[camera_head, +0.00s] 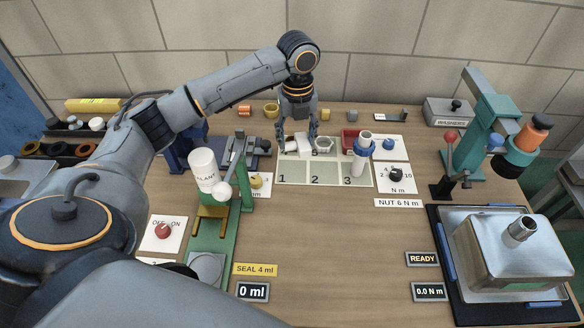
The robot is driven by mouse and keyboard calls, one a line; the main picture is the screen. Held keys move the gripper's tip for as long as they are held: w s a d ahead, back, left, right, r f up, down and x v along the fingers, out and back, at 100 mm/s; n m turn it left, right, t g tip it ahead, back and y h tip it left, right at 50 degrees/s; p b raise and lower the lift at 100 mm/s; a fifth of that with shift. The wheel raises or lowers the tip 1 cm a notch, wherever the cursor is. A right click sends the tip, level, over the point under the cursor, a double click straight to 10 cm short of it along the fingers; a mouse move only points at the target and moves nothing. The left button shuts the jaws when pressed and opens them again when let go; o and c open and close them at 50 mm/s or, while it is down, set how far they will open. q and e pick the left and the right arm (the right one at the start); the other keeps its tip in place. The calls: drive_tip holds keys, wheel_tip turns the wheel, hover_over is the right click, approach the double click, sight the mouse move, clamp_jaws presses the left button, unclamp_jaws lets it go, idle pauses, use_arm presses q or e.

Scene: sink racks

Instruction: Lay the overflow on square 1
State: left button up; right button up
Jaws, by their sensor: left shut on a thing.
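My left gripper (298,132) reaches down over the back row of the numbered mat and is shut on a white piece (301,144), which may be the overflow. The piece is small in view and partly hidden by the fingers. It is over the back-left part of the mat, behind square 1. Square 1 (290,173) is the front-left square and looks bare. Square 2 (322,175) beside it is also bare. My right gripper is not in view.
A pale ring-shaped nut (324,144) lies on the mat right of the gripper. A green press with a white sealant bottle (203,168) stands left of the mat. A steel sink block (515,250) sits at right. The table's front middle is clear.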

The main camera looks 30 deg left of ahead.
use_arm(q)
drive_tip(key=a+m, duration=0.1)
drive_tip(key=m, duration=0.1)
drive_tip(key=p, duration=0.1)
hover_over(292, 171)
drive_tip(key=shift+m, duration=0.4)
wheel_tip(292, 171, down, 6)
drive_tip(key=shift+r, duration=0.1)
drive_tip(key=shift+f, duration=0.7)
wheel_tip(292, 171, down, 3)
drive_tip(key=shift+p, duration=0.35)
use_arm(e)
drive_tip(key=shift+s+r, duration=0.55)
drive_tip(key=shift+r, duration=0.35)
use_arm(q)
drive_tip(key=shift+f, duration=0.2)
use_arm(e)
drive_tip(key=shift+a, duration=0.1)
use_arm(q)
drive_tip(key=o, duration=1.1)
